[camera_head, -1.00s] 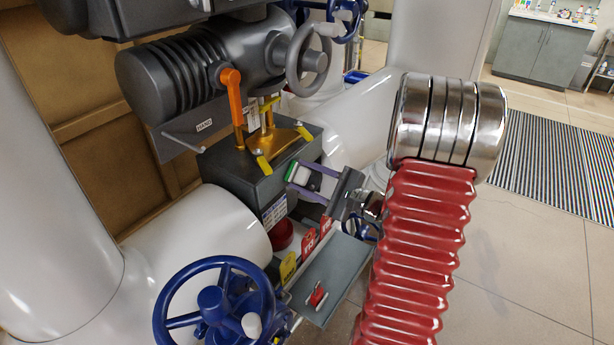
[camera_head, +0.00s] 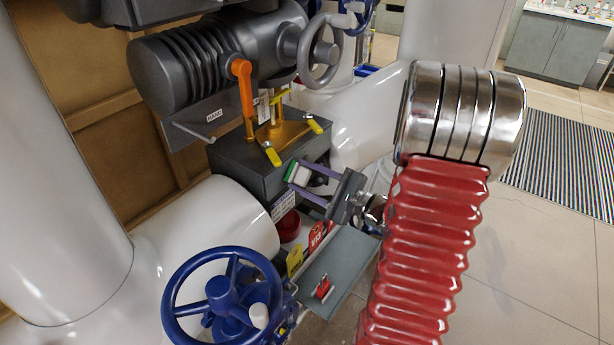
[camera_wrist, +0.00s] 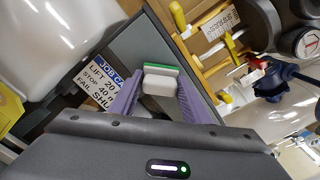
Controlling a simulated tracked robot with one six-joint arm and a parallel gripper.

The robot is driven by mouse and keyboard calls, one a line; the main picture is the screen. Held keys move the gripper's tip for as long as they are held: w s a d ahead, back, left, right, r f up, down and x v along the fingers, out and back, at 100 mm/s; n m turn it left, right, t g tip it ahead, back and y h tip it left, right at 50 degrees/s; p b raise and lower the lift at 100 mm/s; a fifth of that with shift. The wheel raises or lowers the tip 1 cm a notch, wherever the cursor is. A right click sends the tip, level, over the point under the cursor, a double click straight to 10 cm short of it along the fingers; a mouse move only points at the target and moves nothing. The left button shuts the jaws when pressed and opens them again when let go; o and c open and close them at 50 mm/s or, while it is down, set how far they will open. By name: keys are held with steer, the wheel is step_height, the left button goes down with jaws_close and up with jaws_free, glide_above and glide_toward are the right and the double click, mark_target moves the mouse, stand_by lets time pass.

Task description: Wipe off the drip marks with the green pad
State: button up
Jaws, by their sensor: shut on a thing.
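The pad, a white block with a green face (camera_head: 299,174), is held between the purple fingers of my gripper (camera_head: 306,181). In the wrist view the white block (camera_wrist: 160,82) sits between the fingertips, its green side facing away from my gripper. The green side is close in front of the dark grey box (camera_head: 243,178) under the valve actuator; I cannot tell if it touches. The box's grey face (camera_wrist: 140,45) also shows in the wrist view. I cannot make out any drip marks; the pad and fingers cover part of that face.
Yellow-tipped brass fittings and an orange lever (camera_head: 245,95) rise from the box top. A blue handwheel (camera_head: 222,300), a grey tray (camera_head: 338,268) with a red item and red and yellow tags lie below. White pipes flank the box. Open floor lies at right.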

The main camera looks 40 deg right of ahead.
steer(key=shift+w+r, duration=0.15)
steer(key=shift+r, duration=0.05)
stand_by(0.3)
steer(key=shift+d+r, duration=0.1)
steer(key=shift+d, duration=0.05)
steer(key=shift+w+d, duration=0.3)
steer(key=shift+d, duration=0.55)
steer(key=shift+w+d, duration=0.25)
steer(key=shift+d, duration=0.55)
steer(key=shift+w+d, duration=0.3)
steer(key=shift+d, duration=0.6)
steer(key=shift+w+d, duration=0.3)
steer(key=shift+d, duration=0.55)
